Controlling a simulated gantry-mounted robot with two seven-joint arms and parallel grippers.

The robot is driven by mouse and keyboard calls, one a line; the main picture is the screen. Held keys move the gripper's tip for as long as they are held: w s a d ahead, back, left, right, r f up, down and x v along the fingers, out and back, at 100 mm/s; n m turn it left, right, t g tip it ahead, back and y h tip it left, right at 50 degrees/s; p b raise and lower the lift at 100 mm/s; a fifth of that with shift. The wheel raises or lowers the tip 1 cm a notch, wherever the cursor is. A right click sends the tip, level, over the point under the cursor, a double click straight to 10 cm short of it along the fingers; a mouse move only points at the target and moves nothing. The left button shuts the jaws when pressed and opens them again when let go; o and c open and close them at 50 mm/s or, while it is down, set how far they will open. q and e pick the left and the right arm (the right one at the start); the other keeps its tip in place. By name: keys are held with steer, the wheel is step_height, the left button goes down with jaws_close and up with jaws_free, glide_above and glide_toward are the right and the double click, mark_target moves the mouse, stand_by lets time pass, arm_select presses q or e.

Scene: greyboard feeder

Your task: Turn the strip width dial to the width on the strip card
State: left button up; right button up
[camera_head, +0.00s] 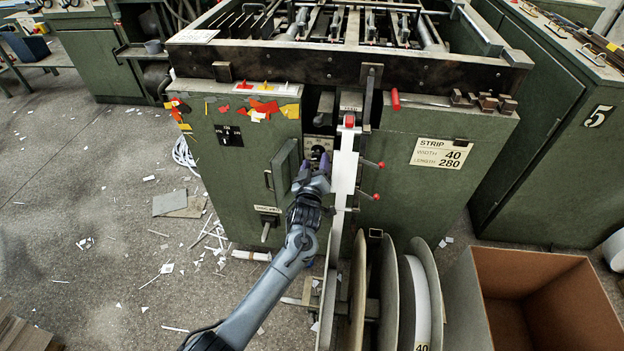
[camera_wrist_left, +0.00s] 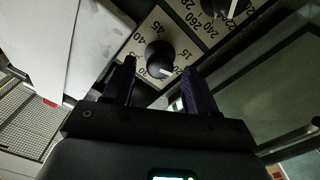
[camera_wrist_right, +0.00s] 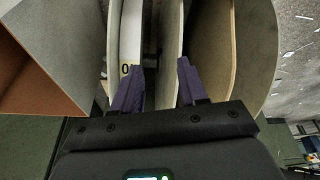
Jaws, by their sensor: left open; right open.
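The strip width dial (camera_wrist_left: 159,57) is a round black knob on a white plate with numbers, 45 and 40 at upper left. Its white mark points down to the right, seemingly near 20; the exact reading is unclear. My left gripper (camera_head: 311,172) is in front of the dial panel in the head view. In the left wrist view its fingers (camera_wrist_left: 158,78) are open, one on each side of the knob; contact cannot be told. The strip card (camera_head: 441,153) reads width 40, length 280. My right gripper (camera_wrist_right: 155,80) is open and empty, near the reels.
A second dial (camera_wrist_left: 222,8) with larger numbers sits beside the first. A white strip (camera_head: 345,170) hangs right of my left gripper, with red-tipped levers (camera_head: 373,164) beyond. An open cabinet door (camera_head: 284,180) stands left. Reels (camera_head: 388,300) and a cardboard box (camera_head: 540,262) stand in front.

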arm_select(q)
steer(key=s+a+p, duration=0.1)
steer(key=s+p, duration=0.4)
steer(key=s, duration=0.5)
steer(key=shift+a+p, duration=0.15)
steer(key=shift+p, duration=0.2)
steer(key=shift+w, duration=0.1)
